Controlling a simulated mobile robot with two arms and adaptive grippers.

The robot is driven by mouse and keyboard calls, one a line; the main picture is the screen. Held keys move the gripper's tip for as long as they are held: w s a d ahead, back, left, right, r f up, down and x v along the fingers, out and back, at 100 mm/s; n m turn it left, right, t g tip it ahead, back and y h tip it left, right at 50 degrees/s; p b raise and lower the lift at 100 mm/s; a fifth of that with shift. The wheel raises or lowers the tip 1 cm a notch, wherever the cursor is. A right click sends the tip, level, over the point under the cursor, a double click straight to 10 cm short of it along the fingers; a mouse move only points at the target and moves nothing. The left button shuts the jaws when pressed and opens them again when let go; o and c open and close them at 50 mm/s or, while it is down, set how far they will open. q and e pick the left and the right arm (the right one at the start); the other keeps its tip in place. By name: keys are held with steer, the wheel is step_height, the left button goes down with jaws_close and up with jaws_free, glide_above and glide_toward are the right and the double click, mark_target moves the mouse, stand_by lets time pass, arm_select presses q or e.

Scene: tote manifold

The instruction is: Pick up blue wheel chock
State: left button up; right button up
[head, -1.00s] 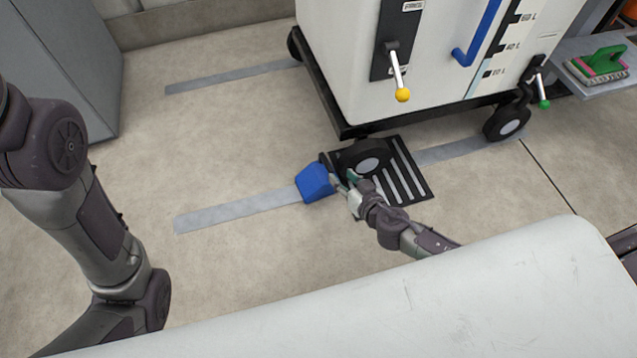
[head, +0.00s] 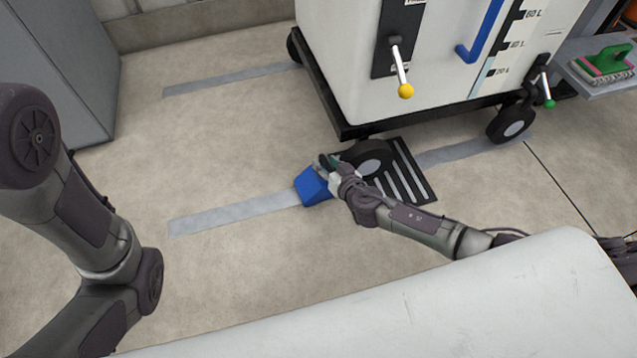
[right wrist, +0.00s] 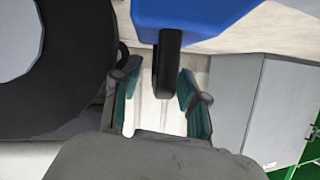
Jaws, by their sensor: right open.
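The blue wheel chock (head: 312,188) sits on the floor beside the cart's front wheel (head: 368,162), over the end of a grey floor stripe. My right gripper (head: 328,170) is at the chock's upper wheel-side edge and hides part of it. In the right wrist view, the chock (right wrist: 190,18) fills the top, and its black handle (right wrist: 167,65) reaches down between the two green-padded fingers of my right gripper (right wrist: 158,98). The fingers are open, with gaps beside the handle. My left arm shows at the left, but its gripper is out of view.
The white tank cart (head: 350,70) stands behind the chock, its near wheel over a black slotted floor plate (head: 412,178). A yellow-knobbed lever (head: 405,90) hangs on its front. A grey cabinet (head: 70,65) stands far left. The floor left of the chock is clear.

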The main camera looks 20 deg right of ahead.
jaws_close()
steer(key=shift+r, duration=0.2)
stand_by(0.3)
